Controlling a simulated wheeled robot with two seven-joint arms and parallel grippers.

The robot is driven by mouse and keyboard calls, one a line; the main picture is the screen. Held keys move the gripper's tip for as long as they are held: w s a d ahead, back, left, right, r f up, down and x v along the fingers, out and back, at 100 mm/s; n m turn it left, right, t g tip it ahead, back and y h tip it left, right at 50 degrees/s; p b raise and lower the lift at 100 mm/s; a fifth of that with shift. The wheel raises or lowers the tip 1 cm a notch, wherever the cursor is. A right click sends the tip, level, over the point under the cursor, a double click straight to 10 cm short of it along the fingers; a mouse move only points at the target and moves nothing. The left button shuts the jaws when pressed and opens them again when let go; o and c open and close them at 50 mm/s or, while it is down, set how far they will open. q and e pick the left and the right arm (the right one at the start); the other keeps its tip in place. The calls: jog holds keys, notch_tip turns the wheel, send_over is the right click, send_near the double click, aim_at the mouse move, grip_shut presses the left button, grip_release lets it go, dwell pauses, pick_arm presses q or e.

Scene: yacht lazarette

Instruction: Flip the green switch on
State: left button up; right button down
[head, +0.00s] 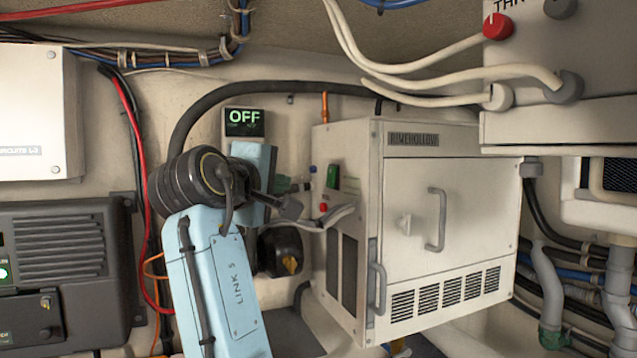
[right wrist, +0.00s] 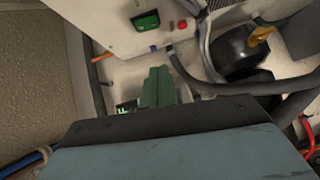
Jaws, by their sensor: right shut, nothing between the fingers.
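A display above my arm reads OFF (head: 244,121) in lit letters. My right gripper (head: 306,187) is shut and empty, pointing right toward the cabinet's side wall. Its greenish fingers show in the right wrist view (right wrist: 158,72), apart in the picture from the switch. Whether the fingertips touch the wall is unclear. My left gripper is not in view.
A red button (head: 323,208) sits below the switch, with grey cables beside it. The white cabinet (head: 430,220) has a door handle facing forward. A black hose (head: 300,88) arches behind my arm. A grey box with a red knob (head: 497,26) hangs at upper right.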

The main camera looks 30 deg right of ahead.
aim_at(327, 184)
jog(key=w+d+p, duration=0.1)
jog(key=d, duration=0.2)
jog(key=w+d+p, duration=0.1)
jog(key=w+d, duration=0.1)
jog(key=d, duration=0.1)
jog(key=w+d+f+p, duration=0.1)
jog(key=w+d, duration=0.1)
jog(key=d, duration=0.2)
jog(key=shift+f, duration=0.1)
